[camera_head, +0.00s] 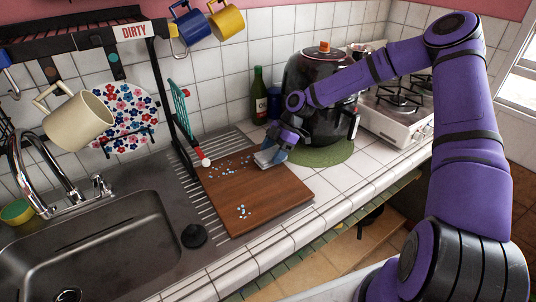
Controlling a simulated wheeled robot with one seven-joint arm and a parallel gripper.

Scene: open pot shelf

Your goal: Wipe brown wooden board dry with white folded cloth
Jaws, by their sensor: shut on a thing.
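The brown wooden board (262,204) lies flat on the ribbed drainer beside the sink. Pale blue-white droplets dot its far left part, with a smaller cluster near its front middle. My gripper (279,148) reaches down at the board's far right corner. It is shut on the white folded cloth (268,159), which is at the board's far edge; I cannot tell whether it presses on the surface. The gripper hides part of the cloth.
A metal sink (110,245) lies left, with a black plug (194,236) beside the board. A green bottle (258,95) stands at the wall. The tiled counter (335,185) right of the board is clear.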

